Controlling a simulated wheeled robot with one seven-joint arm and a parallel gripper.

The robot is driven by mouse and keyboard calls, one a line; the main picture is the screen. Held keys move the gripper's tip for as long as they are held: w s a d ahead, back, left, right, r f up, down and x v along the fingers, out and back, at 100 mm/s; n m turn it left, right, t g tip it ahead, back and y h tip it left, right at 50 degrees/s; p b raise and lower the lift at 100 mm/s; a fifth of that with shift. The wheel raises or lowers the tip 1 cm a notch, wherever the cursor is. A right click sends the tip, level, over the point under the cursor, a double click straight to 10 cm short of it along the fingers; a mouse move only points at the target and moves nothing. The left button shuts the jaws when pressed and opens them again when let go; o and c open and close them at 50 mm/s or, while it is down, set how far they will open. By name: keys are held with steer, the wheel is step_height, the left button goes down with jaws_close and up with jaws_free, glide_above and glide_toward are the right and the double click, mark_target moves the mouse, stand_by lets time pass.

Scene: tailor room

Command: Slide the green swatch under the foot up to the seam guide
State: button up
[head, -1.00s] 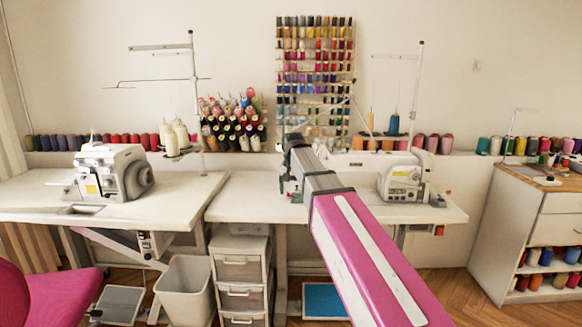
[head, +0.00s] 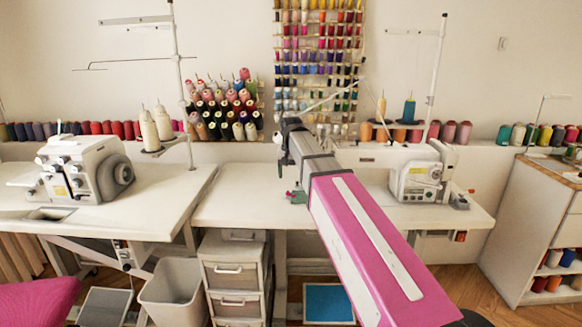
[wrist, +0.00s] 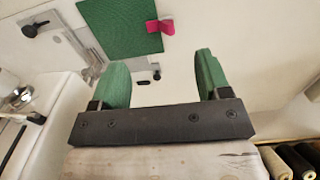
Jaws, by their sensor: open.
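In the wrist view the green swatch (wrist: 118,28) lies flat on the white sewing table, at the top of the picture. A small pink piece (wrist: 160,26) sits at its right edge. My gripper (wrist: 157,75) is open and empty, its two green fingers apart, with the swatch beyond the fingertips. In the head view my gripper (head: 292,197) shows small over the middle table, and my arm hides much of that area. The sewing machine (head: 418,178) stands at the right of this table. I cannot make out its foot or tell which metal part is the seam guide.
A metal plate with a slotted arm (wrist: 42,24) lies left of the swatch. A serger (head: 80,168) stands on the left table. A drawer unit (head: 234,272) and a bin (head: 172,290) are below. The middle table's left part (head: 235,205) is clear.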

mark_target(302, 194)
step_height(302, 194, down, 8)
steer(key=shift+r, duration=0.1)
stand_by(0.4)
steer(key=c, duration=1)
